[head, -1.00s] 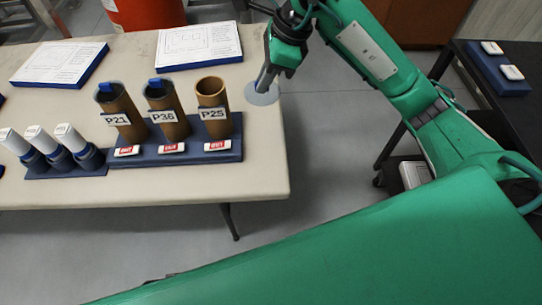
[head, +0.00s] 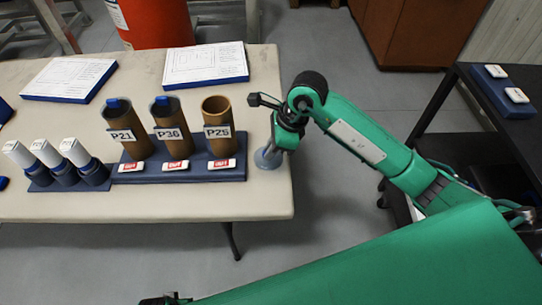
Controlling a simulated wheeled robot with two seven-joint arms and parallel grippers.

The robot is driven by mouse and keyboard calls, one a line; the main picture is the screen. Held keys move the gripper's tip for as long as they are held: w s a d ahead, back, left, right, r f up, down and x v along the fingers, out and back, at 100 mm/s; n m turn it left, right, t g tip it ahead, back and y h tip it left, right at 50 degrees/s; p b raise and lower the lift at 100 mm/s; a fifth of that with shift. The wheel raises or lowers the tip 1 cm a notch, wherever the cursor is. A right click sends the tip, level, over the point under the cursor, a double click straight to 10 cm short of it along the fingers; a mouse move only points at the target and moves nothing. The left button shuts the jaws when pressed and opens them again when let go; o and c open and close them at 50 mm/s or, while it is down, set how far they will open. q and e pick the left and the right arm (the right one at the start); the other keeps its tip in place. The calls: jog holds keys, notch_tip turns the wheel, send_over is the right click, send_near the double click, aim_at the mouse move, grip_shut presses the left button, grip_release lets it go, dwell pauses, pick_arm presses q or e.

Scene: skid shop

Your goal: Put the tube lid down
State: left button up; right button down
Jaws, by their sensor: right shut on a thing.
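The tube lid (head: 267,159) is a grey-blue disc with an upright grip. My right gripper (head: 271,146) is shut on that grip from above. The lid is at the right edge of the cream table (head: 150,204), right of the tube rack. I cannot tell whether it touches the tabletop. The brown tube P25 (head: 219,145) stands open at the top. The tubes P36 (head: 177,148) and P21 (head: 136,149) have blue pieces at their mouths.
A blue rack (head: 150,178) holds the three tubes, with red-and-white tags in front. Paper boards (head: 206,61) lie behind. A dark cart (head: 470,120) stands at right, across a floor gap.

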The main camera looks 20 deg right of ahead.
pick_arm(q)
jog(key=shift+r, duration=0.1)
pick_arm(e)
jog(key=shift+f, duration=1.8)
jog(key=shift+f, duration=0.1)
jog(key=c, duration=1.5)
grip_release()
pick_arm(q)
jog(key=shift+s+r, duration=0.15)
jog(key=shift+r, duration=0.15)
